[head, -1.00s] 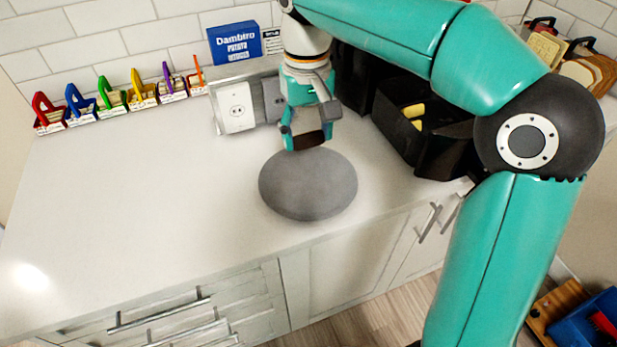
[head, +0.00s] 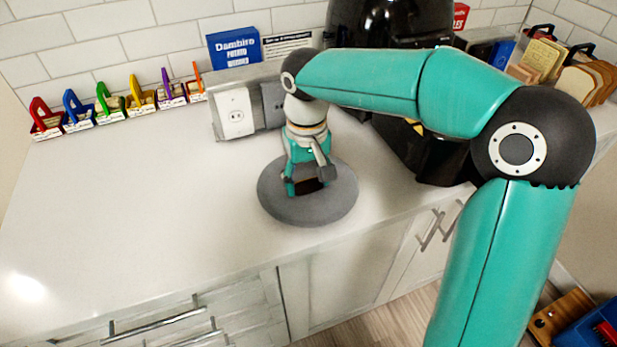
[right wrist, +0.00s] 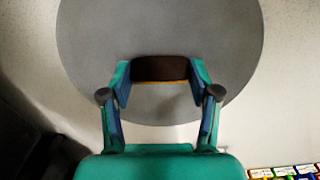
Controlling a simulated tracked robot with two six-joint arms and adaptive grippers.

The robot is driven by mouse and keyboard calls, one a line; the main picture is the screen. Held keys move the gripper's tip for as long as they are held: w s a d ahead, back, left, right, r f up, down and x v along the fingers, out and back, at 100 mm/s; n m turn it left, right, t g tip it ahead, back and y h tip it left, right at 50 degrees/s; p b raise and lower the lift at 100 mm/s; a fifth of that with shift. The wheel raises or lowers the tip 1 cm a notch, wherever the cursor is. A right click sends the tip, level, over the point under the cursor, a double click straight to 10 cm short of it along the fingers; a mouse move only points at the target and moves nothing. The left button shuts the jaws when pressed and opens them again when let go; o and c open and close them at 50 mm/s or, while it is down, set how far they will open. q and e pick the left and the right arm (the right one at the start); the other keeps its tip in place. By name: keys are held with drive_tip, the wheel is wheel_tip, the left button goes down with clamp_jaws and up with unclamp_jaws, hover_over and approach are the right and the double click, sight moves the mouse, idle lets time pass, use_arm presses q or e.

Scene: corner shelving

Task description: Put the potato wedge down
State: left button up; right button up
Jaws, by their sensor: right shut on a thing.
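The potato wedge (right wrist: 160,69) shows as a dark brown piece between the fingers of my right gripper (right wrist: 161,78) in the right wrist view. In the head view the wedge (head: 308,186) is a small brown patch at the fingertips. My right gripper (head: 305,188) is shut on it, pointing down over the round grey plate (head: 335,208). The plate fills much of the right wrist view (right wrist: 225,35) behind the wedge. I cannot tell whether the wedge touches the plate. My left gripper is not in view.
A black appliance (head: 400,25) stands at the back right of the white counter (head: 140,220). A blue Dambiro potato box (head: 235,46) and several coloured holders (head: 110,103) line the wall. Bread slices (head: 585,80) sit far right. The counter left of the plate is clear.

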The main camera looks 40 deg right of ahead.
sight(307, 181)
drive_tip(key=o, duration=0.9)
drive_tip(key=shift+f, duration=0.1)
wheel_tip(307, 181, up, 12)
drive_tip(key=shift+r+p, duration=0.15)
drive_tip(key=shift+p, duration=0.9)
